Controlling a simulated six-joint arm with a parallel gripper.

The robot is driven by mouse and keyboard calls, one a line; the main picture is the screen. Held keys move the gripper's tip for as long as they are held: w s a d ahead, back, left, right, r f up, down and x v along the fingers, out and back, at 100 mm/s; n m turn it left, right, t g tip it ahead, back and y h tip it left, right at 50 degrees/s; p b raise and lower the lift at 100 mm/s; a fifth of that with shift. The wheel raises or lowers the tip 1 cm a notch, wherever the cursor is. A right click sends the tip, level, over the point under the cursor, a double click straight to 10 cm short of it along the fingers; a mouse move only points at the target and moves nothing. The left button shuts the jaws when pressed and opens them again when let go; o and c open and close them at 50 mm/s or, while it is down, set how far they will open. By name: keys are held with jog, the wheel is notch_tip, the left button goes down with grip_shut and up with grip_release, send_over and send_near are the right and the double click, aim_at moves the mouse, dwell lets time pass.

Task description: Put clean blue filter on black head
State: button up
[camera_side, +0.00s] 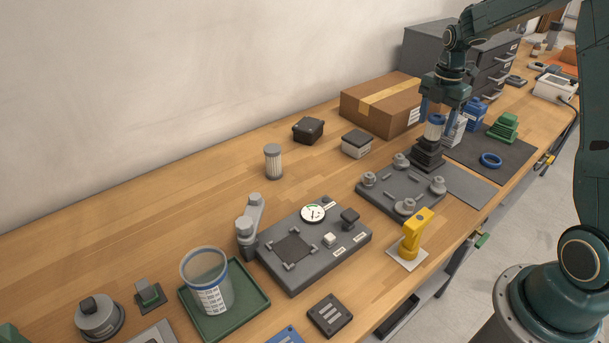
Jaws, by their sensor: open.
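The blue filter (434,129), a pale cylinder with a blue top, is upright on top of the black head (427,157), a dark finned block at the back of a grey plate (388,203). They look touching, but the seat itself is too small to make out. My gripper (438,113) points down right above the filter. Its blue fingers are open on either side of the filter's top. Whether a finger touches it cannot be told.
A cardboard box (378,106) stands behind left of my gripper. Blue and green parts lie on the dark mat (517,163) to the right. A yellow part (412,238) stands in front. A grey filter-like cylinder (273,163) stands left, with free table around it.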

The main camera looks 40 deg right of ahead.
aim_at(437, 116)
notch_tip(437, 116, up, 9)
jog(key=shift+r, duration=0.2)
dwell(0.3)
dwell(0.4)
jog(key=shift+a+r, duration=0.1)
jog(key=shift+a, duration=0.05)
jog(key=s+a+r+m+t, duration=0.1)
jog(key=s+a+r+m, duration=0.35)
jog(key=a, duration=0.35)
jog(key=s+a+r+m+t, duration=0.2)
jog(key=s+a+r+m, duration=0.1)
jog(key=s+a+m, duration=0.3)
jog(key=s+a+f+m+t, duration=0.2)
jog(key=s+a+m, duration=0.5)
jog(key=s, duration=0.5)
jog(key=shift+a+f+t, duration=0.3)
jog(key=shift+a, duration=0.95)
